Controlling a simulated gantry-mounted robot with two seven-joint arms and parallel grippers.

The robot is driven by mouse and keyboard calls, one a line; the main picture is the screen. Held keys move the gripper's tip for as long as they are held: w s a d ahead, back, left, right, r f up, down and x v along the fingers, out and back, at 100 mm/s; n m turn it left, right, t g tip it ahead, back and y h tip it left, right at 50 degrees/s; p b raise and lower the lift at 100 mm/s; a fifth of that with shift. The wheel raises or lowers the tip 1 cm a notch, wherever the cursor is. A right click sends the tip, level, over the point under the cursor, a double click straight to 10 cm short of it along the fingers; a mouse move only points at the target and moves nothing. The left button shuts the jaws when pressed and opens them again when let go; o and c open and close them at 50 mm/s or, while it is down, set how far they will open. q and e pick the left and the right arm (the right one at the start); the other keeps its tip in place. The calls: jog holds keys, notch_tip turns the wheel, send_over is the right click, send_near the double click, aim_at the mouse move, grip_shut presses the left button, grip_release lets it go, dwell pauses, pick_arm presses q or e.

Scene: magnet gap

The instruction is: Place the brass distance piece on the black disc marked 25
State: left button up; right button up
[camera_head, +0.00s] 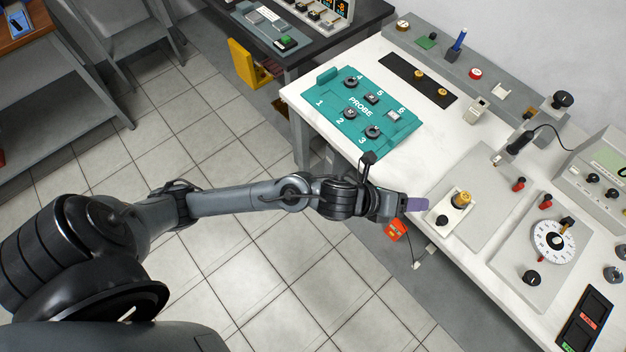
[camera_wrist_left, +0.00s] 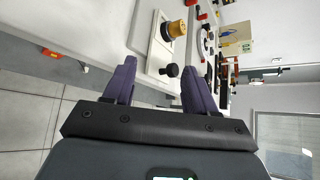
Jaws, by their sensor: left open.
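My left gripper (camera_head: 415,204) reaches in from the left, its purple fingers beside the front edge of the white bench. In the left wrist view the gripper (camera_wrist_left: 158,82) is open, with nothing between its fingers. A brass-coloured cylinder (camera_head: 461,199) stands on a white block just right of the fingers; it also shows in the left wrist view (camera_wrist_left: 175,29). Two smaller brass pieces (camera_head: 418,76) (camera_head: 442,92) sit on a black strip farther back. I cannot tell which is the distance piece. No marking 25 is readable, so I cannot single out that black disc.
A teal board (camera_head: 330,108) marked PROBE, with several numbered parts, lies on the bench's left end. A black knob (camera_head: 442,220) is on the white block. A round white dial (camera_head: 553,241) and red terminals (camera_head: 518,184) lie to the right. Bare bench (camera_head: 424,143) lies between.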

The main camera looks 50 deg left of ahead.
pick_arm(q)
jog(key=s+a+f+n+g+y, duration=0.3)
jog(key=s+a+n, duration=0.3)
jog(key=s+n, duration=0.5)
jog(key=s+a+f+n+g+y, duration=0.3)
jog(key=s+a+f+n, duration=0.3)
jog(key=s+n, duration=0.5)
jog(key=a+n+g, duration=0.1)
jog(key=n, duration=0.6)
jog(key=shift+s+a+f+n, duration=0.2)
jog(key=shift+s+n, duration=0.1)
jog(key=shift+s, duration=0.1)
notch_tip(320, 180, up, 40)
jog(key=p, duration=4)
notch_tip(320, 180, down, 47)
jog(key=b, duration=4.7)
jog(key=shift+f, duration=0.15)
jog(key=shift+d, duration=0.1)
